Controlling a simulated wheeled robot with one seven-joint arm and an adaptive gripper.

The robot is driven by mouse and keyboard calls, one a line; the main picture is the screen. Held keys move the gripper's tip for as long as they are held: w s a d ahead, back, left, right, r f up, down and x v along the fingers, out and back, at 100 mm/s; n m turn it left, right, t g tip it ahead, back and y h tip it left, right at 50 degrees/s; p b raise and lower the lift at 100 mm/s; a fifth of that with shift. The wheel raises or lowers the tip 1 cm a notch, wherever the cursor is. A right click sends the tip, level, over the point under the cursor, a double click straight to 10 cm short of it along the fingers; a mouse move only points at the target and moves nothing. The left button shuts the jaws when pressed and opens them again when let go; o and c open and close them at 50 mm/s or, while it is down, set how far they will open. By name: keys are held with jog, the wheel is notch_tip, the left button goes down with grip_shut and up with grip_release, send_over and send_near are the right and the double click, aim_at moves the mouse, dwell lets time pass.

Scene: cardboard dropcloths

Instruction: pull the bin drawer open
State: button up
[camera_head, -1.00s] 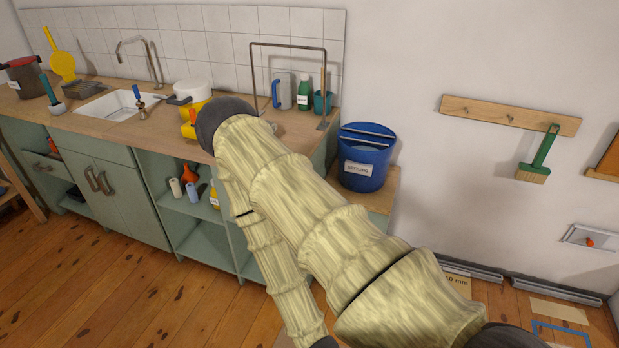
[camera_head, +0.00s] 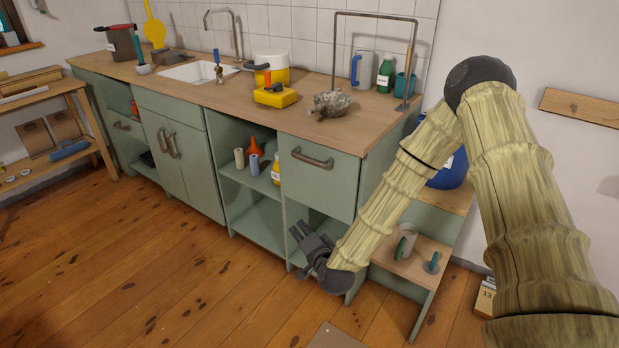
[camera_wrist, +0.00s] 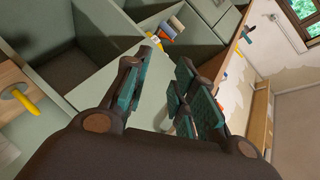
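The green cabinet (camera_head: 185,207) stands along the wall. A closed drawer front (camera_head: 335,180) with a dark metal handle (camera_head: 312,158) is at its right end.
Open shelves (camera_head: 257,217) hold several bottles, including a yellow one (camera_head: 276,168). A low side stand (camera_head: 415,265) with a mug (camera_head: 405,242) is right of the cabinet. A wooden bench (camera_head: 45,100) stands at the left.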

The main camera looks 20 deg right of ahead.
aim_at(309, 161)
jog(key=w+d+r+m+t+h+b, duration=0.45)
jog(key=w+d+r+m, duration=0.2)
jog(key=w+r, duration=0.35)
jog(key=shift+n+y, duration=0.25)
jog(key=shift+y, duration=0.4)
jog(key=w, duration=0.3)
jog(key=w+d+r, duration=0.1)
jog(key=w, duration=0.2)
jog(key=w+r, duration=0.1)
jog(key=w, duration=0.2)
jog(key=shift+d+r, duration=0.15)
jog(key=shift+d, duration=0.1)
grip_shut()
